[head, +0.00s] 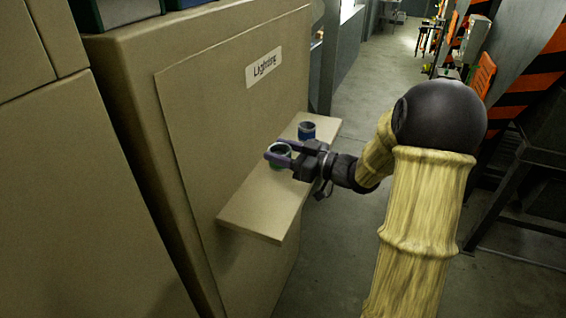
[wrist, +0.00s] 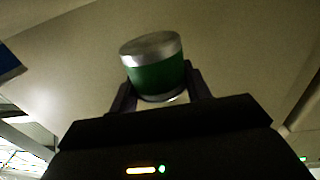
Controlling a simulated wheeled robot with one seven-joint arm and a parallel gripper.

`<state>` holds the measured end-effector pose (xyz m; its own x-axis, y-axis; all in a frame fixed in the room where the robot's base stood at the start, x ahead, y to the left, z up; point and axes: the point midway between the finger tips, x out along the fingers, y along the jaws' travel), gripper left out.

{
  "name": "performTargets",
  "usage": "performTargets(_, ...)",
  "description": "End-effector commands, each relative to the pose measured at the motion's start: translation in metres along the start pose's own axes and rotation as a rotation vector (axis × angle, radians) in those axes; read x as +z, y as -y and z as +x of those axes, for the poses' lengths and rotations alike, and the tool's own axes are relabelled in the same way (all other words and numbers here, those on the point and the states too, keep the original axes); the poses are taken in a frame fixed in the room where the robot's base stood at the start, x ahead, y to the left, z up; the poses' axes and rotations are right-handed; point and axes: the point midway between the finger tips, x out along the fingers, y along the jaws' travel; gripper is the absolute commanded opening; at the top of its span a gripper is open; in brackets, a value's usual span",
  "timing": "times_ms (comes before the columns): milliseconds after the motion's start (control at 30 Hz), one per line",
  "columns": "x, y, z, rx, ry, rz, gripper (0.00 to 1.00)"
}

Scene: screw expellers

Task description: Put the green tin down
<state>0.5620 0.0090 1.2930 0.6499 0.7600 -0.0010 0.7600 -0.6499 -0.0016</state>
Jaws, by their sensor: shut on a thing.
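The green tin (wrist: 158,78) shows in the wrist view between the two fingers of my gripper (wrist: 160,92), a green body with silver metal ends. In the head view the green tin (head: 279,163) is between the fingers of my gripper (head: 279,155), over the shelf (head: 258,208). My gripper is shut on it. The fingers hide part of the tin, and I cannot tell whether its base touches the shelf. The shelf is a narrow beige board sticking out from a cabinet front.
A blue tin (head: 307,131) stands on the shelf just beyond the green tin. A "Lighting" label (head: 264,67) is on the beige cabinet (head: 195,120) behind the shelf. The near end of the shelf is bare. Grey floor lies to the right, with black-and-orange striped machinery (head: 530,70) beyond.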

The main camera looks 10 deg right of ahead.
Motion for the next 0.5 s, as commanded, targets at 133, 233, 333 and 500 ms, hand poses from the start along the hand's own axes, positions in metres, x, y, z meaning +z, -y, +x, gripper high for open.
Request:
performTargets(133, 0.004, 0.000, 0.000, 0.001, -0.001, -0.001, 0.22)
performTargets(233, 0.004, 0.000, 0.000, 0.000, -0.001, -0.001, 0.22)
performTargets(333, 0.004, 0.000, 0.000, 0.000, 0.000, -0.001, 0.22)
performTargets(500, 0.021, 0.000, 0.000, 0.000, 0.001, 0.004, 0.22)
